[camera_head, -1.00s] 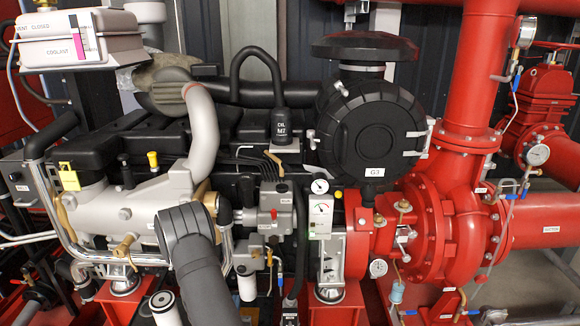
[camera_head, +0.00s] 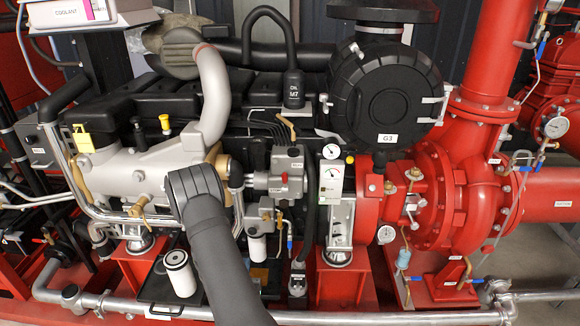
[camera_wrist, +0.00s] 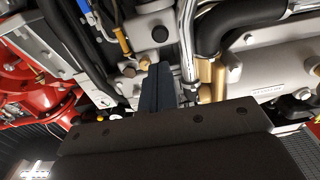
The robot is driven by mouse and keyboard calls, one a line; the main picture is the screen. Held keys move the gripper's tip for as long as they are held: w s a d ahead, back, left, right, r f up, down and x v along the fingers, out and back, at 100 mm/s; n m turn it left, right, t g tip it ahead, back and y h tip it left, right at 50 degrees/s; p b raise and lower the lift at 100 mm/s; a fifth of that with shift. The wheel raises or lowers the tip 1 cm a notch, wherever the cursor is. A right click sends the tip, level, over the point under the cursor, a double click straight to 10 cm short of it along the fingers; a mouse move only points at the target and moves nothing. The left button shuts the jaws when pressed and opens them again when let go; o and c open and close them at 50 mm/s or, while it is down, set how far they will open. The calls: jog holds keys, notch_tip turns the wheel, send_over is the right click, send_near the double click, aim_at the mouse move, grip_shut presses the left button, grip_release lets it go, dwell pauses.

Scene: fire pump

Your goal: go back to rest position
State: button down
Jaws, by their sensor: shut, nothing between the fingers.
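My gripper (camera_wrist: 156,88) shows in the wrist view as dark fingers close together, with nothing seen between them. It points at the side of the grey engine block, near a brass-coloured fitting (camera_wrist: 210,75) and a bright metal pipe (camera_wrist: 187,40). I cannot tell whether it touches anything. In the head view my dark grey arm rises from the bottom edge in front of the engine (camera_head: 130,170). The gripper itself is hidden there behind the arm.
A red pump (camera_head: 440,200) and its pipes fill the right. The round black air filter housing (camera_head: 385,92) stands in the middle. A white cylindrical filter (camera_head: 180,273) stands low, left of my arm. A metal pipe (camera_head: 400,317) runs along the front. Hoses and valves crowd the engine side.

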jog(key=shift+s+a+f+n+g+y, duration=0.1)
jog(key=shift+s+a+n+g+y, duration=0.2)
jog(key=shift+s+n, duration=0.2)
jog(key=shift+s+a+f+n+g+y, duration=0.1)
jog(key=shift+s+f+n+g+y, duration=0.05)
jog(key=shift+s+n+y, duration=0.3)
jog(key=shift+s+a+f+n+g+y, duration=0.15)
jog(key=shift+s+n+g+y, duration=0.1)
jog(key=shift+s+n, duration=0.3)
